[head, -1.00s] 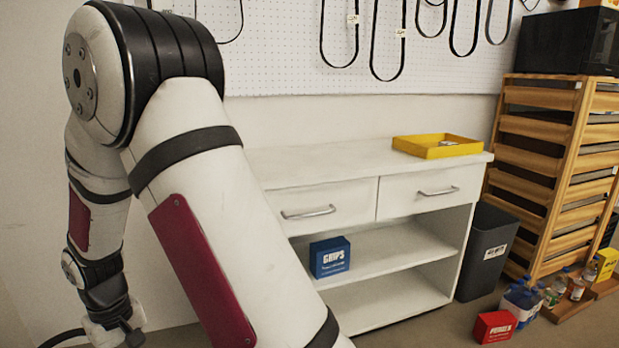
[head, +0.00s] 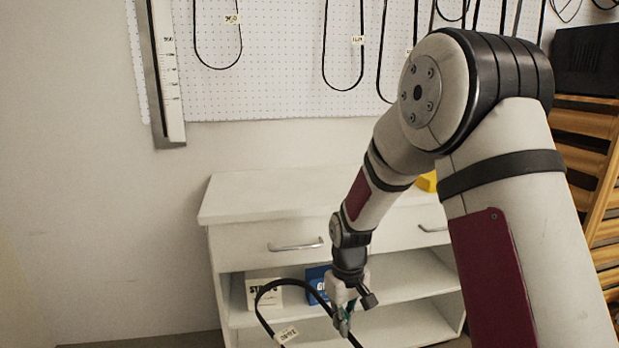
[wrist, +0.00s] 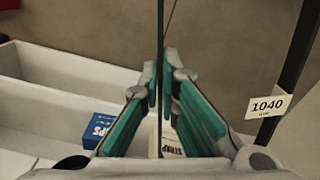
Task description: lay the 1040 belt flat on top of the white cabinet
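My gripper (head: 342,322) is shut on the 1040 belt (head: 265,290), a thin black loop. In the head view the belt hangs in front of the white cabinet's open shelves, below its top. The belt's white tag (wrist: 268,106) reads 1040 in the wrist view, where a strand runs between the teal finger pads (wrist: 161,85). The white cabinet (head: 255,190) has a bare top on its left part. My arm hides much of the right part of the top. The lowest part of the belt is out of the head view.
A blue box (head: 317,280) and a white box (head: 264,291) stand on the cabinet's shelf. A yellow tray (head: 427,182) shows partly behind my arm. Other belts hang on the pegboard (head: 280,90), beside a vertical ruler (head: 166,75). A wooden rack (head: 585,130) stands at right.

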